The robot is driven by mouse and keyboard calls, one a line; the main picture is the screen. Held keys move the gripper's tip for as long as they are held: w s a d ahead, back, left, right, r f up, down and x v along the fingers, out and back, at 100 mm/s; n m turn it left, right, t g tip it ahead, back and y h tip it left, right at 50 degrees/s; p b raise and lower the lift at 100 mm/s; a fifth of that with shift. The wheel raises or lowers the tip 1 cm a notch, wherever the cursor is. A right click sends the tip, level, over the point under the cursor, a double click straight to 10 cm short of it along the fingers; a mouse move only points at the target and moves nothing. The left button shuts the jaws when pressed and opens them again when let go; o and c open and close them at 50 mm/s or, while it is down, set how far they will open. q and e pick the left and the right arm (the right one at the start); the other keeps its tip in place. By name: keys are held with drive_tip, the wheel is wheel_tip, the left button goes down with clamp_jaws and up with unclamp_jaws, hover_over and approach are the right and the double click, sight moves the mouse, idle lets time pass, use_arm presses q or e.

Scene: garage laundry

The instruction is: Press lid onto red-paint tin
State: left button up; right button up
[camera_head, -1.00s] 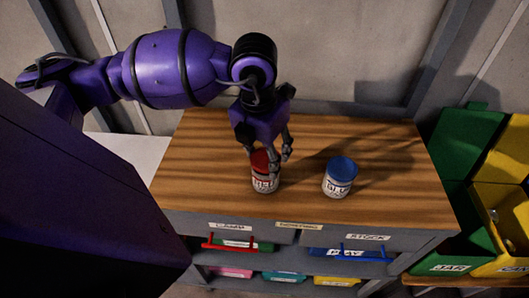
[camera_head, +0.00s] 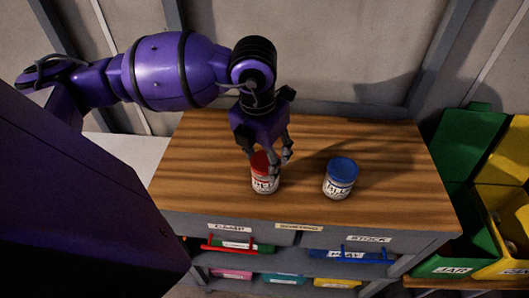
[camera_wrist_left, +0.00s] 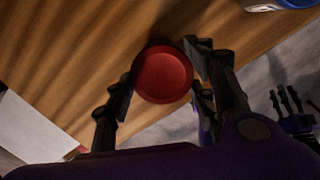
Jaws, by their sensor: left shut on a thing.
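The red-paint tin (camera_head: 265,185) stands upright on the wooden bench top, with a white label facing the front. A red lid (camera_head: 260,160) is at its top; whether it is fully seated cannot be told. In the left wrist view the round red lid (camera_wrist_left: 163,74) lies between my fingers and hides the tin below. My left gripper (camera_head: 270,160) comes from above and is shut on the lid. My right gripper (camera_wrist_left: 290,103) shows small at the right of the wrist view, away from the bench; its opening is unclear.
A blue-lidded tin (camera_head: 340,178) stands right of the red one, with a clear gap. The wooden bench top (camera_head: 400,160) is otherwise free. Labelled drawers and coloured bins are below its front edge. Green (camera_head: 465,240) and yellow (camera_head: 512,215) containers stand at the right.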

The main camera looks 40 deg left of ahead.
use_arm(q)
drive_tip(key=shift+f, duration=0.1)
use_arm(e)
drive_tip(key=shift+s+f, duration=0.15)
use_arm(q)
drive_tip(key=o, duration=0.7)
drive_tip(key=shift+o, duration=0.8)
use_arm(e)
drive_tip(key=shift+w+a+r, duration=0.1)
drive_tip(key=shift+w+r, duration=0.1)
drive_tip(key=shift+w, duration=0.3)
use_arm(q)
drive_tip(key=o, duration=0.5)
use_arm(e)
drive_tip(key=shift+s, duration=0.3)
